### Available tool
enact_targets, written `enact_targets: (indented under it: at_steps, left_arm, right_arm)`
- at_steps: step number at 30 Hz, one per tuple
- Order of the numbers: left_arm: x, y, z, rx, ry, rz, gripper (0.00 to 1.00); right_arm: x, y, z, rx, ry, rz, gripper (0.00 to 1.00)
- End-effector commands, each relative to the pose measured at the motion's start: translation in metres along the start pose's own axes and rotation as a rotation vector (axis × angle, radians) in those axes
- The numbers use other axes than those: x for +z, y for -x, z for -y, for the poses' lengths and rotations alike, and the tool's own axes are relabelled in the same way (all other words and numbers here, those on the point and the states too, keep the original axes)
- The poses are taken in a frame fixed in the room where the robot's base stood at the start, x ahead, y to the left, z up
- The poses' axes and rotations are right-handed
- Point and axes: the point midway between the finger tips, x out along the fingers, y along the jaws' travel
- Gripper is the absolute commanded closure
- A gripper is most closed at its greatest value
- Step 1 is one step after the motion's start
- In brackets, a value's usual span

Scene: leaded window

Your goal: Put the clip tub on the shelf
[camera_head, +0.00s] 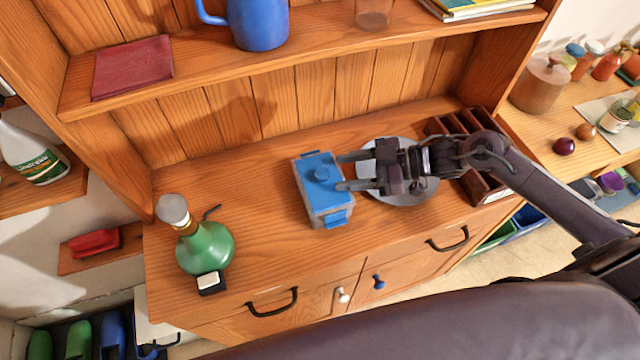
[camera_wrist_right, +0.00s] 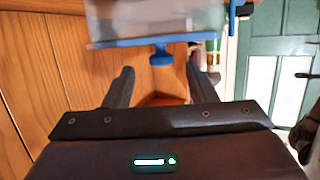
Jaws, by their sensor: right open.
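The clip tub (camera_head: 322,190), a pale box with a blue lid, a round blue knob and blue end tabs, stands upright on the wooden counter. My right gripper (camera_head: 341,171) is open at the right side of the tub, its two fingers pointing left towards it. In the right wrist view the tub (camera_wrist_right: 150,30) is at the top, cut off, with a blue part hanging down between the open fingers. No firm hold shows. The shelf (camera_head: 310,62) runs above and behind the counter. My left gripper is not in view.
On the shelf are a folded red cloth (camera_head: 133,67), a blue jug (camera_head: 258,22), a glass (camera_head: 373,12) and books; bare board lies between cloth and jug. A grey plate (camera_head: 412,190) lies under my right gripper. A dark divided box (camera_head: 480,185) and a green bottle (camera_head: 207,248) flank the counter.

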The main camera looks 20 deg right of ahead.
Motion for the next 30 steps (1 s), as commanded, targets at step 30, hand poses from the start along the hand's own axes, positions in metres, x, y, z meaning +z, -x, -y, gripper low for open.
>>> enact_targets:
  at_steps: [30]
  left_arm:
    - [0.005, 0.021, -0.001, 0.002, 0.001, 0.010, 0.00]
  right_arm:
    - [-0.003, -0.058, 0.000, -0.001, 0.001, 0.001, 0.88]
